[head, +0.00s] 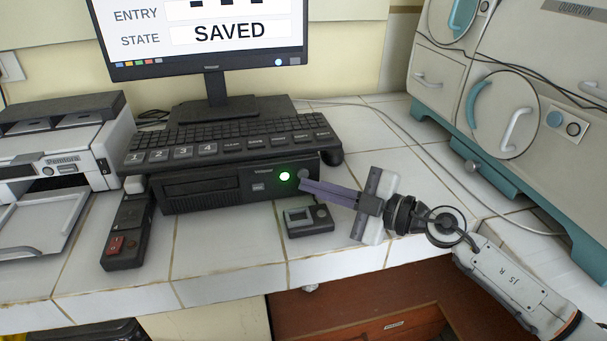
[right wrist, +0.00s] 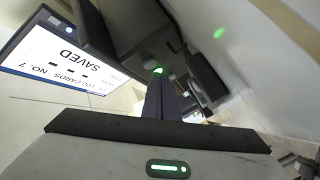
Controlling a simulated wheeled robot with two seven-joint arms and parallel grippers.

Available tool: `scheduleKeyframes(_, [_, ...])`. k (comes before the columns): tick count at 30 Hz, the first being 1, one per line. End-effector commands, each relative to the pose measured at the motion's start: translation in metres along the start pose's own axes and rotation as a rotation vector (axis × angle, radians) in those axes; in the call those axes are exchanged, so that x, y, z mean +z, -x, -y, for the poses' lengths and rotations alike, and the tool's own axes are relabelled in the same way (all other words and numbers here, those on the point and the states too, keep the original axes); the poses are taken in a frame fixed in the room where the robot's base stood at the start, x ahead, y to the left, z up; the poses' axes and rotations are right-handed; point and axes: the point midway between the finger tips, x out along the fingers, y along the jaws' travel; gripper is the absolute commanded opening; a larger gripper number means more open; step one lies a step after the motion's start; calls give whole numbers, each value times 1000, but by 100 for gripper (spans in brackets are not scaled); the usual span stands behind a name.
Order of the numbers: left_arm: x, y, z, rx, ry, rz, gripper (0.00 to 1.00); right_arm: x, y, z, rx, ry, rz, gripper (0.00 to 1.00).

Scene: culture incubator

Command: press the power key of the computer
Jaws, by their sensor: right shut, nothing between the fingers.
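The computer (head: 212,187) is a flat black case on the tiled counter, under the keyboard. A green light (head: 285,177) glows on the right of its front face. A round grey key (head: 304,174) sits just right of that light, partly hidden by my fingertips. My right gripper (head: 303,184) is shut and empty, its fingertips at the front face beside the green light. I cannot tell whether they touch the key. In the right wrist view the shut fingers (right wrist: 158,80) point at the green glow on the dark case. The monitor (head: 215,35) reads "SAVED". My left gripper is not in view.
A small grey device (head: 308,220) lies below my fingers. A black device with a red switch (head: 127,230) and a printer (head: 55,165) are left. Incubators (head: 520,110) stand right.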

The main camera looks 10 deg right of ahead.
Motion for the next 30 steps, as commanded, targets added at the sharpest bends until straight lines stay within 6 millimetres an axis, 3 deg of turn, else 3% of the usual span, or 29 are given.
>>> scheduleKeyframes(30, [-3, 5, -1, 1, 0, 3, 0, 5, -7, -5, 0, 0, 0, 0])
